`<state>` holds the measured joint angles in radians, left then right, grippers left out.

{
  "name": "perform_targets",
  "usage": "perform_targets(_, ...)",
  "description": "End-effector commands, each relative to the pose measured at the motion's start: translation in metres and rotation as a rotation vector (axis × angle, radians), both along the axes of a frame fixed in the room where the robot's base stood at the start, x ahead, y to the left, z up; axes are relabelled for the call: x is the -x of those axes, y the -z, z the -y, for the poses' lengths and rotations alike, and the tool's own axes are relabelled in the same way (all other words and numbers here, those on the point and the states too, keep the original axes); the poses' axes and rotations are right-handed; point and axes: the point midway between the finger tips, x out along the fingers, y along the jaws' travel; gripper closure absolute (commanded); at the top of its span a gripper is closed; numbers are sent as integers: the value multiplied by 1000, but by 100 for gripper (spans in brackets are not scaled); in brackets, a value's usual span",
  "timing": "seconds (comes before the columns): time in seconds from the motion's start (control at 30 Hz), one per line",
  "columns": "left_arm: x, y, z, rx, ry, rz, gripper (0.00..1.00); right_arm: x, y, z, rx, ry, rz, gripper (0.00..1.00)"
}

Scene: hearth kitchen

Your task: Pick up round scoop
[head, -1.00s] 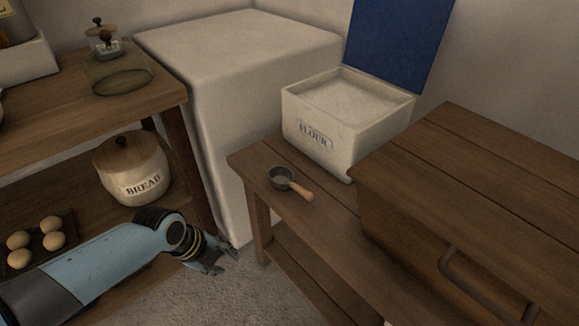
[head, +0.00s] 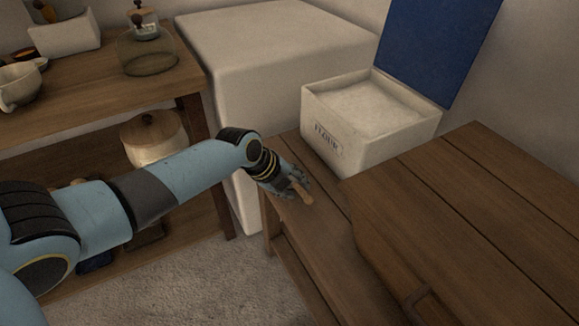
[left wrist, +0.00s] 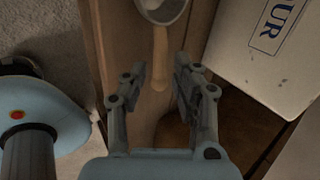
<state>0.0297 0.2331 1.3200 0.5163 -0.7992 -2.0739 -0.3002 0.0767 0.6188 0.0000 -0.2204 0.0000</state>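The round scoop has a dark metal bowl (left wrist: 163,8) and a light wooden handle (left wrist: 160,58), seen in the left wrist view. In the head view the handle (head: 302,193) shows on the wooden bench (head: 325,265), and my gripper hides the bowl. My left gripper (head: 292,183) is over the scoop. In the left wrist view my left gripper (left wrist: 161,68) is open, with one fingertip on each side of the handle and gaps between. Whether it is at the handle's height is unclear. My right gripper is not in view.
A cream flour box (head: 325,138) with its blue lid (head: 440,45) raised stands behind the scoop. A wooden chest (head: 470,215) is on the right. A white block (head: 275,45) is behind. A bread crock (head: 152,135) sits on the left shelf.

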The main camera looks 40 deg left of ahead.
Motion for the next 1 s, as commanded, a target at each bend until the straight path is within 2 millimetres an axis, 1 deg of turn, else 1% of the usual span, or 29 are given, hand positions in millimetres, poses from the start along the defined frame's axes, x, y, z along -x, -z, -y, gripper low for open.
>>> perform_targets(0.07, -6, 9, 1, 2, -1, -2, 72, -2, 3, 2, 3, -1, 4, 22)
perform_targets(0.23, -21, 32, 4, 2, -1, -2, 72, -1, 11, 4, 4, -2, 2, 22)
perform_targets(0.3, -25, 38, 5, 1, 0, -1, 72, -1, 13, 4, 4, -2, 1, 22)
perform_targets(0.4, -27, 41, 5, 0, -1, -1, 72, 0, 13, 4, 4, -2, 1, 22)
perform_targets(0.57, -27, 40, 5, 0, 0, 0, 72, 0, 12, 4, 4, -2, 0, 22)
perform_targets(0.6, -27, 40, 5, 0, 0, 0, 73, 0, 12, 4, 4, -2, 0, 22)
perform_targets(0.8, -27, 40, 5, 0, 0, 0, 99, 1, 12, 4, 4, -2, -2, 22)
perform_targets(1.0, -27, 40, 5, 0, 0, 0, 100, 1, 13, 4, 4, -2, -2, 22)
